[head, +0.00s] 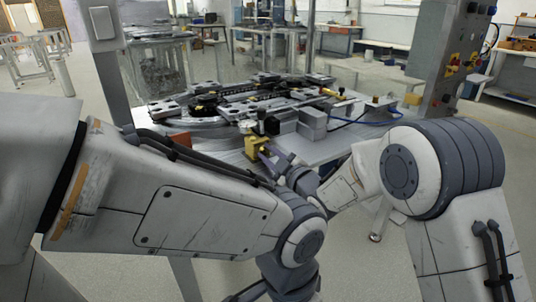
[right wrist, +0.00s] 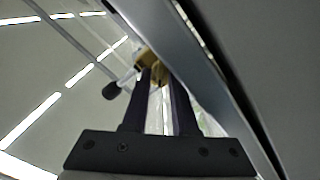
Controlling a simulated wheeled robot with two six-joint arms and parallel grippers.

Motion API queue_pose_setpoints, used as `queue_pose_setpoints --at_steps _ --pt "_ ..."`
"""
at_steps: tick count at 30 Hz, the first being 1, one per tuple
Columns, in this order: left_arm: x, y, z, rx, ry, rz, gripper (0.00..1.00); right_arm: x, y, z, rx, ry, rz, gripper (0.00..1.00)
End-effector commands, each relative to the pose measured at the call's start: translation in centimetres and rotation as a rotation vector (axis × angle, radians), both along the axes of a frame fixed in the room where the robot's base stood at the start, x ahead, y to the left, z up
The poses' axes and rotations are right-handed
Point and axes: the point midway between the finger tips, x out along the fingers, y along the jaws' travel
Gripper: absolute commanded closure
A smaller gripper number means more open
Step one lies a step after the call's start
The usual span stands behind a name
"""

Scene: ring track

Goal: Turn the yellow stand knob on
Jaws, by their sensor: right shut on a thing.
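The yellow stand knob (head: 256,146) is at the near edge of the table, below the ring track. My right gripper (head: 270,154) reaches up to it from the lower right. In the right wrist view the dark fingers (right wrist: 157,76) are shut on the yellow knob (right wrist: 147,57), at its near side. A thin rod with a black end (right wrist: 112,90) sticks out to the left of the knob. Part of the knob is hidden by the fingers. My left arm crosses the head view from the left, and its gripper does not show.
Grey boxes (head: 312,122) stand right of the knob. A control column (head: 455,60) with buttons rises at the right. In the right wrist view a long metal edge (right wrist: 190,50) runs close beside the fingers.

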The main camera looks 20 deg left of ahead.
Motion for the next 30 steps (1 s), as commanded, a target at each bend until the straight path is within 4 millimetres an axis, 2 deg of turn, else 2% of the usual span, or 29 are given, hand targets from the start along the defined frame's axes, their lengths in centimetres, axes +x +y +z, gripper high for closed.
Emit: queue_pose_setpoints --at_steps 11,30 --pt "0.0 0.0 0.4 0.0 0.0 0.0 0.37 0.0 0.0 0.0 0.098 0.129 0.001 1.0" --pt "0.0 0.0 2.2 0.0 0.0 0.0 0.37 0.2 -0.2 0.1 0.464 0.601 0.0 1.0"
